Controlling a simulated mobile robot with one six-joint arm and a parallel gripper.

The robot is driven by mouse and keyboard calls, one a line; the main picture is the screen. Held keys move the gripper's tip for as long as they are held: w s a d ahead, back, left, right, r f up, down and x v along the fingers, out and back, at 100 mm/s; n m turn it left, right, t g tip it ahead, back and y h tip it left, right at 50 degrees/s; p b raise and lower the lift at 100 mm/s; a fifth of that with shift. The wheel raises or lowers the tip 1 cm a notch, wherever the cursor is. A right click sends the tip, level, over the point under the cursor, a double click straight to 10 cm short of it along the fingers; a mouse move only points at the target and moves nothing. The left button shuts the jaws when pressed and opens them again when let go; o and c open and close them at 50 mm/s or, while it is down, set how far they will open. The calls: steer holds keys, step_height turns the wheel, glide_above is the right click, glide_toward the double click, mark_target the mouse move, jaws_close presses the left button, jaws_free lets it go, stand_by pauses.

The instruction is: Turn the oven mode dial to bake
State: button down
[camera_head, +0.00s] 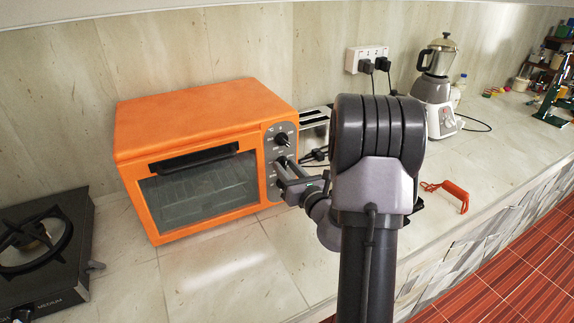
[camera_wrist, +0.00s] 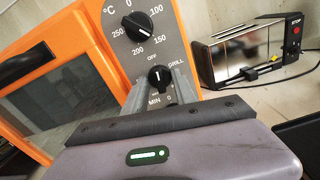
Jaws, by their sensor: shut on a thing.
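The orange oven (camera_head: 200,160) stands on the counter with its door shut. Its grey control panel is on the right side of its front. The black mode dial (camera_wrist: 159,76) sits below the temperature dial (camera_wrist: 138,26), with OFF and GRILL printed above it. Its white mark points roughly up, near OFF; the bake label cannot be made out. My gripper (camera_wrist: 160,86) is shut on the mode dial, one finger on each side. In the head view my gripper (camera_head: 287,170) reaches the panel from the right. The lower panel, marked MIN, is mostly hidden.
A toaster (camera_wrist: 250,55) stands close to the right of the oven. A blender (camera_head: 436,90) and a red-orange object (camera_head: 455,195) are farther right. A gas stove (camera_head: 45,245) is at the left. The counter in front of the oven is clear.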

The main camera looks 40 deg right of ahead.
steer(key=m+p, duration=0.4)
steer(key=shift+r, duration=0.2)
steer(key=m+p, duration=0.7)
steer(key=shift+m+p, duration=0.35)
steer(key=shift+m, duration=0.05)
steer(key=m+p, duration=0.3)
steer(key=shift+m, duration=0.3)
steer(key=m+p, duration=0.4)
steer(key=m, duration=0.1)
steer(key=shift+f, duration=0.1)
steer(key=m+p, duration=0.2)
steer(key=m, duration=0.3)
steer(key=shift+m, duration=0.3)
steer(key=shift+f, duration=0.1)
